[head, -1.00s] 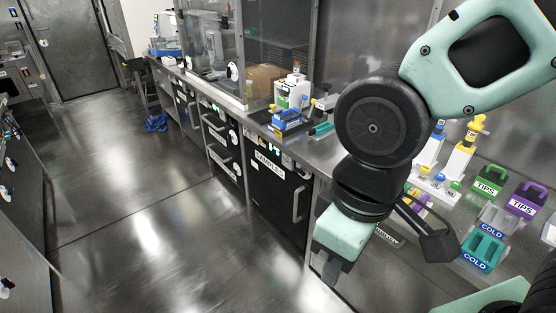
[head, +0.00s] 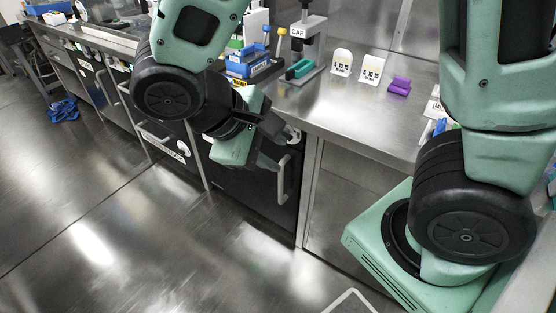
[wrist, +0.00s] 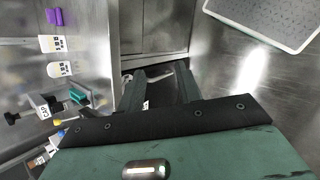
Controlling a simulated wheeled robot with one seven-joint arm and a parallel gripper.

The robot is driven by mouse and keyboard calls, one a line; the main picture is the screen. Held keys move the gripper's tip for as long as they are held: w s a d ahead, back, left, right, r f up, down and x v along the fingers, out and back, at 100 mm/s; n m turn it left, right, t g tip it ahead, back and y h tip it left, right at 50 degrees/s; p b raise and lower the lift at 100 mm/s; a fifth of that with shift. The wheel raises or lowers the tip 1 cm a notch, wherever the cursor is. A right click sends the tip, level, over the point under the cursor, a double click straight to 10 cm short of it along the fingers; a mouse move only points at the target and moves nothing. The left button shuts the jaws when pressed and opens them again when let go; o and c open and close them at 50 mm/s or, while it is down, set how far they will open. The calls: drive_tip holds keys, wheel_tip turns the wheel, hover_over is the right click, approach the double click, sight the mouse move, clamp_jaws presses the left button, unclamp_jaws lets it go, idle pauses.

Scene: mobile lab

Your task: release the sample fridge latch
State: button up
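The sample fridge (head: 248,190) is a black-fronted unit under the steel bench, with a grey vertical handle (head: 284,178) near its right edge. A round pale fitting (head: 291,135), possibly the latch, is at the top right of its front, partly behind my gripper (head: 278,146). My gripper is at the upper front of the fridge, close to the handle. In the wrist view, my gripper (wrist: 161,74) has its two fingers spread apart, with the dark fridge front showing between them. Nothing is clearly held. I cannot tell whether a finger touches the fitting or handle.
The bench top (head: 335,115) above holds a CAP stand (head: 303,45), two white label cards (head: 371,70) and a purple block (head: 399,86). Blue items (head: 62,109) lie on the far floor. The floor (head: 110,230) in front of the fridge is clear.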

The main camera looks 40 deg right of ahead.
drive_tip(key=w+d+f+m+t+h+b, duration=0.1)
drive_tip(key=w+f+h+b, duration=0.25)
drive_tip(key=f+b, duration=0.35)
drive_tip(key=w+d+f+t+h+b, duration=0.2)
drive_tip(key=w+f+b, duration=0.3)
drive_tip(key=f+b, duration=0.2)
drive_tip(key=m+t+h+b, duration=0.2)
drive_tip(key=t+h+b, duration=0.2)
drive_tip(key=b, duration=0.7)
approach(284, 134)
drive_tip(key=b+x, duration=0.4)
drive_tip(key=x, duration=0.4)
drive_tip(key=shift+w+f, duration=0.35)
clamp_jaws()
